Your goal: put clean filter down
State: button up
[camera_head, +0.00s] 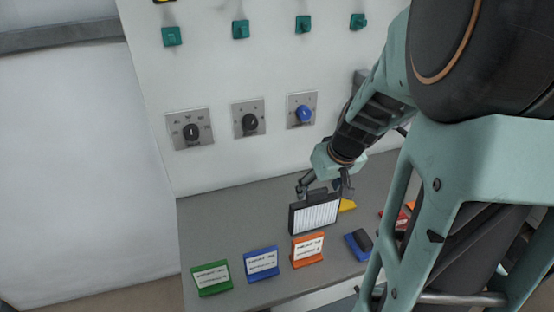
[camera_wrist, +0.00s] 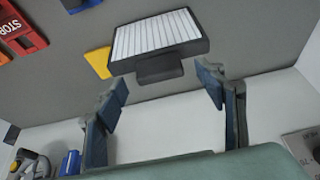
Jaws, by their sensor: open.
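The clean filter (camera_head: 315,214) is a black-framed panel with white pleats. In the head view it stands on the grey shelf, behind the orange sign. In the wrist view the filter (camera_wrist: 158,38) shows its white face, with a dark grip tab (camera_wrist: 159,70) on the near side. My gripper (camera_head: 323,186) is just above the filter. In the wrist view my gripper (camera_wrist: 163,85) has its two fingers spread wide, on either side of the tab and apart from it. Nothing is held between them.
On the shelf (camera_head: 225,232) stand a green sign (camera_head: 211,279), a blue sign (camera_head: 261,264) and an orange sign (camera_head: 307,250). A blue block with a black top (camera_head: 359,244) lies to the right. A yellow piece (camera_head: 347,205) is behind the filter. The panel wall carries knobs (camera_head: 249,122).

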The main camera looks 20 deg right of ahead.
aim_at(315, 209)
jog(key=x, duration=0.2)
jog(key=shift+f+b, duration=0.35)
jog(key=shift+b, duration=0.05)
jog(key=shift+w+r, duration=0.1)
jog(key=shift+c, duration=0.7)
grip_shut()
